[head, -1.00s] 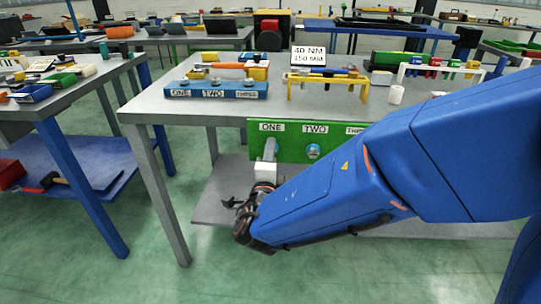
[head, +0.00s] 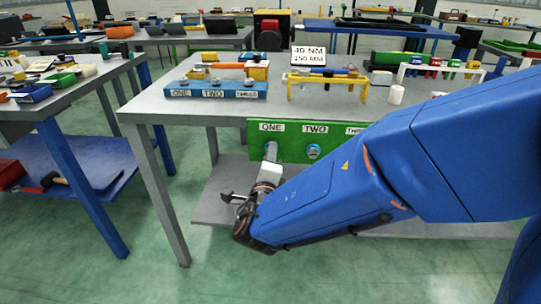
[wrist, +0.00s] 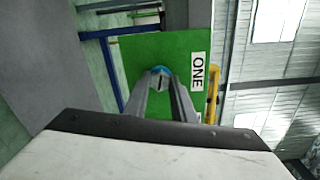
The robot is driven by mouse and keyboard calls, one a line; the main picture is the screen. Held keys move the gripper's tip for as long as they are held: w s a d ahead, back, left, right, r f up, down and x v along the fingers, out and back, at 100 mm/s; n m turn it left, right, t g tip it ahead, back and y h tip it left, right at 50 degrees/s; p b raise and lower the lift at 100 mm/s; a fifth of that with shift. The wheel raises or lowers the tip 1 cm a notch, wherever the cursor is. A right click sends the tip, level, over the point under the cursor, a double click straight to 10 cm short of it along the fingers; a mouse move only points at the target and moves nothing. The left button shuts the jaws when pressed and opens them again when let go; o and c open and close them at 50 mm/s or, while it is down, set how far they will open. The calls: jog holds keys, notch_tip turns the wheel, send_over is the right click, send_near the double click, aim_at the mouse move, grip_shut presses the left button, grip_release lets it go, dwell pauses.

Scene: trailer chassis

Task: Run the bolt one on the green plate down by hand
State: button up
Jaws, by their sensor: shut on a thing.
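The green plate (head: 292,142) hangs at the front edge of the grey table, with labels ONE, TWO and a partly hidden THREE.
A blue block (head: 215,90) labelled ONE, TWO, THREE, a yellow rack (head: 328,78) and a sign reading 40 NM, 150 MM (head: 308,56) stand on the grey table (head: 160,106). A lower shelf (head: 215,205) lies below. My arm hides the plate's right part.

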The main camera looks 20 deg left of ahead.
jog(key=n, duration=2.7)
jog(key=shift+f, duration=0.1)
dwell(1.6)
dwell(0.5)
jog(key=o, duration=1.1)
jog(key=shift+c, duration=0.2)
